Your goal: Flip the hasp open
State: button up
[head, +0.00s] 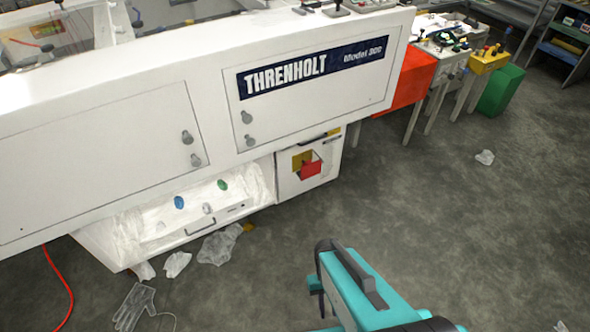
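I cannot clearly make out a hasp. A small white door (292,184) at the low right end of the big white machine carries a red and yellow patch (308,165). A small dark and yellow piece (331,132) sits at the door's top edge; I cannot tell if it is the hasp. A teal and black part of my arm reaches up from the bottom, right of centre, well apart from the door. I cannot make out my gripper's fingertips, nor whether it holds anything.
The white machine (100,115) with its THRENHOLT sign (315,67) fills the upper left. Clear wrapping (218,246) and a pale glove (132,306) lie on the floor. A red cable (62,280) runs at the left. The grey floor at right is mostly clear.

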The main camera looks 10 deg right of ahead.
aim_at(308, 171)
jog(key=u, duration=0.05)
jog(key=k, duration=0.45)
jog(key=z, duration=0.05)
jog(key=i, duration=0.9)
jog(key=u, duration=1.05)
